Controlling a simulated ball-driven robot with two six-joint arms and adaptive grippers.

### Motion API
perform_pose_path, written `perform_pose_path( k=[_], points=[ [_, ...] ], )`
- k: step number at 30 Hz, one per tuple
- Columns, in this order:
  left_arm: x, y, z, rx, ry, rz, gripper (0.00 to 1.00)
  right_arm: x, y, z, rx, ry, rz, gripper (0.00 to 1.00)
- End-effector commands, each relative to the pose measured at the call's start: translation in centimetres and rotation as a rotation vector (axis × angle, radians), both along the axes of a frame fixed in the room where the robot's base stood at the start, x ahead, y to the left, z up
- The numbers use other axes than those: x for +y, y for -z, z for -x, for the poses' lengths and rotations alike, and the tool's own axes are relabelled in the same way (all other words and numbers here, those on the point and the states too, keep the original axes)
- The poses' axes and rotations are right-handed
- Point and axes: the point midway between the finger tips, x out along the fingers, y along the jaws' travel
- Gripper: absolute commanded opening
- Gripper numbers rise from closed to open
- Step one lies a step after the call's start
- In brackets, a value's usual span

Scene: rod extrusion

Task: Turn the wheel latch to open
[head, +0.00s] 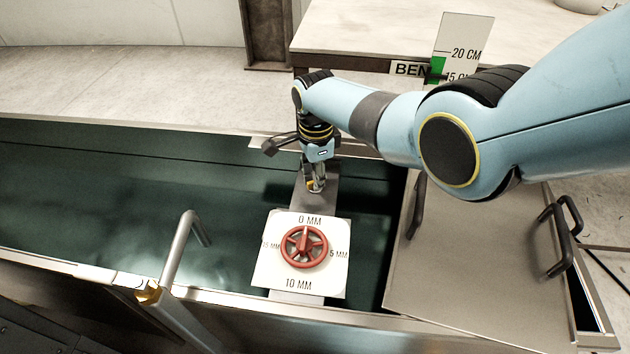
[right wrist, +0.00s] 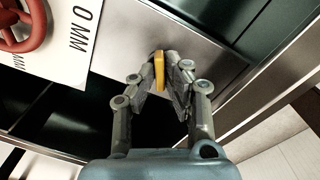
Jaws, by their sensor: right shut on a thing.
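A red wheel (head: 304,247) with spokes sits in the middle of a white dial plate (head: 265,275) marked in millimetres, with 0 MM at the far side and 10 MM at the near side. Part of the wheel (right wrist: 24,28) also shows at the upper left of the right wrist view. My right gripper (head: 315,187) points down at the metal bar beyond the plate, apart from the wheel. In the right wrist view its fingers (right wrist: 170,72) are closed on a small yellow tab (right wrist: 159,70). My left gripper is not in view.
The metal bar (right wrist: 205,50) crosses a long dark green trough (head: 100,200). A raised metal handle (head: 180,250) stands at the near left edge. A metal lid (head: 470,260) with dark handles lies at the right. A bench with a centimetre scale board (head: 465,35) stands behind.

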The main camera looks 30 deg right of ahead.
Motion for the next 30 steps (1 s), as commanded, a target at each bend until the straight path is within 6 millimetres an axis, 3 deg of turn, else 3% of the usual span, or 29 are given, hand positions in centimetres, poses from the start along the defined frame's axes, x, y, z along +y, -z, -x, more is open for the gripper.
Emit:
perform_pose_path(
  k=[8,16,21,30],
  points=[
    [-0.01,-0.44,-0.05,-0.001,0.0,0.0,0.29,0.02,-0.08,-0.01,0.0,0.165,0.0,0.0],
    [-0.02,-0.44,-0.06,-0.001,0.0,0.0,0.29,0.02,-0.04,-0.02,0.0,0.19,0.0,0.0],
    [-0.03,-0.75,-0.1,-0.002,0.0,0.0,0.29,0.01,-0.1,-0.04,-0.001,0.336,0.0,0.0],
    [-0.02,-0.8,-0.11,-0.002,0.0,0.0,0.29,0.01,-0.07,-0.05,-0.001,0.379,-0.001,0.0]
  ],
)
